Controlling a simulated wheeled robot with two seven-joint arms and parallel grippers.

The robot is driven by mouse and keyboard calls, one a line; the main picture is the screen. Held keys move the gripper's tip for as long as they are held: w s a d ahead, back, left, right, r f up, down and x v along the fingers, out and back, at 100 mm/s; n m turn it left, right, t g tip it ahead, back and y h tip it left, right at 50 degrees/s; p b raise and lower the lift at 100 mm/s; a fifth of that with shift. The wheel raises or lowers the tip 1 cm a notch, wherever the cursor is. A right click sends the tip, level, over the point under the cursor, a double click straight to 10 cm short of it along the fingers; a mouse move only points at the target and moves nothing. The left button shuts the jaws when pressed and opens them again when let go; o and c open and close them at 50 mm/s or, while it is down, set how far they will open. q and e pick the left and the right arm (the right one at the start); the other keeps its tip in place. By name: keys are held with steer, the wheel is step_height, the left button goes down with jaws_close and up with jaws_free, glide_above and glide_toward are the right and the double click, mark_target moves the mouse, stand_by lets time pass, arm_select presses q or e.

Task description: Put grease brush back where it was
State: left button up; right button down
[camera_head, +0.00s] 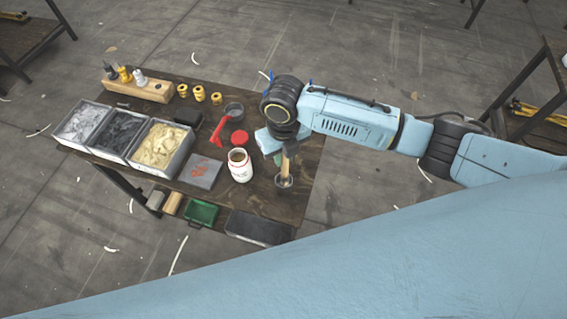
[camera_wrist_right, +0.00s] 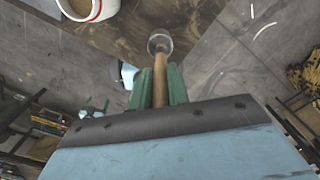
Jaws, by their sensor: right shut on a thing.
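The grease brush (camera_head: 286,164) has a pale wooden handle and points down over the table's right part. My right gripper (camera_head: 284,151) is shut on its handle, which also shows between the green fingers in the right wrist view (camera_wrist_right: 160,80). An open white jar (camera_head: 240,172) with a red rim and brownish contents stands left of the brush. My left gripper is not in view.
The wooden table (camera_head: 305,160) holds a red lid (camera_head: 239,138), a red tool (camera_head: 218,131), a dark round dish (camera_head: 234,110) and a grey plate (camera_head: 203,171). Grey bins (camera_head: 127,149) and a wooden bottle block (camera_head: 138,91) stand left. A green tray (camera_head: 201,213) lies near the front.

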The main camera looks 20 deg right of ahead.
mark_target(284, 164)
steer(key=shift+f, duration=2.1)
steer(key=c, duration=1.3)
jaws_free()
steer(key=shift+c, duration=0.2)
step_height(284, 164, up, 12)
steer(key=shift+r, duration=0.2)
